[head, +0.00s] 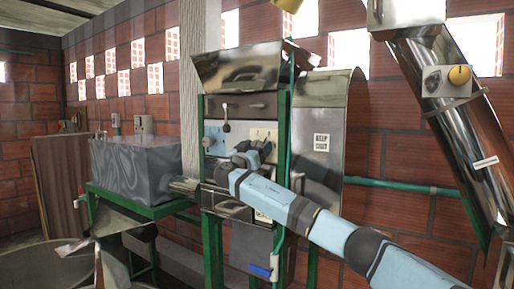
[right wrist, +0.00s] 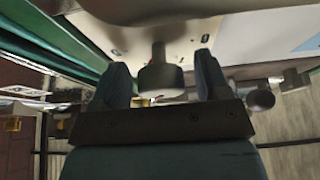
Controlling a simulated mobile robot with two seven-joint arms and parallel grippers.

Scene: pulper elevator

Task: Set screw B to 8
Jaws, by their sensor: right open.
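My right gripper (head: 255,150) reaches the front of the pulper in the head view, in front of a pale dial plate (head: 264,134). In the right wrist view, my right gripper (right wrist: 162,78) is open. Its two dark fingers stand on either side of a dark round knob (right wrist: 158,76) on a pale plate (right wrist: 180,42), with a gap showing at each side. I cannot read a letter or a setting there, so I cannot tell whether this knob is screw B. A second pale plate (head: 213,140) is to the left in the head view. My left gripper is not in view.
The steel hopper (head: 240,68) is above the plates, within a green frame (head: 284,120). A grey tank (head: 135,160) stands at left. Another knob (right wrist: 260,97) is right of my fingers.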

